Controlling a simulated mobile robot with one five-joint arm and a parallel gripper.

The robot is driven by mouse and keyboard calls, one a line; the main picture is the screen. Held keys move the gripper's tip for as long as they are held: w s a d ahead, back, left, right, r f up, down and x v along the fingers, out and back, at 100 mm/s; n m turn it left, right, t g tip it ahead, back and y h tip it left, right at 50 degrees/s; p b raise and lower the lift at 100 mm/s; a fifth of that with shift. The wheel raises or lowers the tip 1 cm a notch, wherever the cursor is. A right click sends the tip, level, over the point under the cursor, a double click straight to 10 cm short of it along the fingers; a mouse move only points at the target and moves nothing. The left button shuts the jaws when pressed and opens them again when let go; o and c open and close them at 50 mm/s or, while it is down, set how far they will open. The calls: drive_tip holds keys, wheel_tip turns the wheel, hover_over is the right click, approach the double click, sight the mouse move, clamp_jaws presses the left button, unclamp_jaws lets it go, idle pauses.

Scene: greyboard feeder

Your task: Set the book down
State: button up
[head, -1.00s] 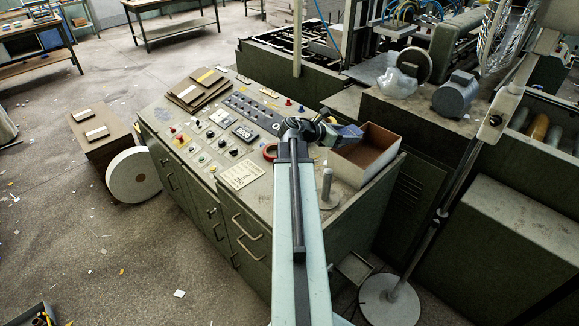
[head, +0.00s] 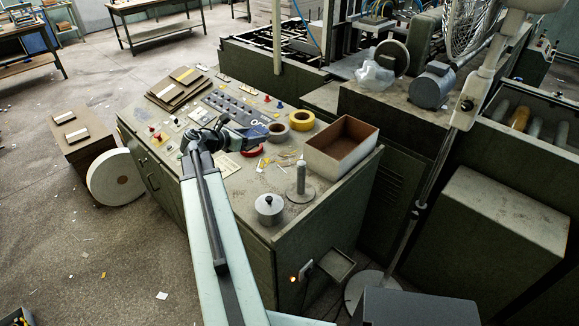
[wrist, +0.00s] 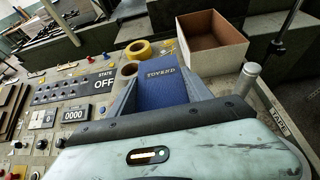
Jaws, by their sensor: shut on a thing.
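The book is dark blue with pale lettering on its cover. In the wrist view the book (wrist: 165,88) lies between the two fingers of my gripper (wrist: 164,92), which is shut on it. In the head view my gripper (head: 236,136) is over the sloping control desk (head: 282,212), with the book (head: 249,137) showing only in part beyond my wrist. The book is left of the open box, apart from it. I cannot tell how high it is above the desk top.
An open cardboard box (head: 325,165) stands at the desk's right end. Brown boards (head: 178,90) lie at the far left.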

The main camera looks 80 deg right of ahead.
drive_tip(key=b, duration=0.6)
hover_over(254, 180)
wheel_tip(254, 180, down, 8)
drive_tip(key=shift+a+f+m+g, duration=0.1)
drive_tip(key=shift+f+m+g, duration=0.1)
drive_tip(key=shift+m+g, duration=0.1)
wheel_tip(254, 180, down, 10)
drive_tip(key=b, duration=1)
drive_tip(key=shift+f, duration=0.1)
drive_tip(key=shift+r, duration=0.2)
drive_tip(key=shift+f, duration=0.15)
drive_tip(key=o, duration=1.5)
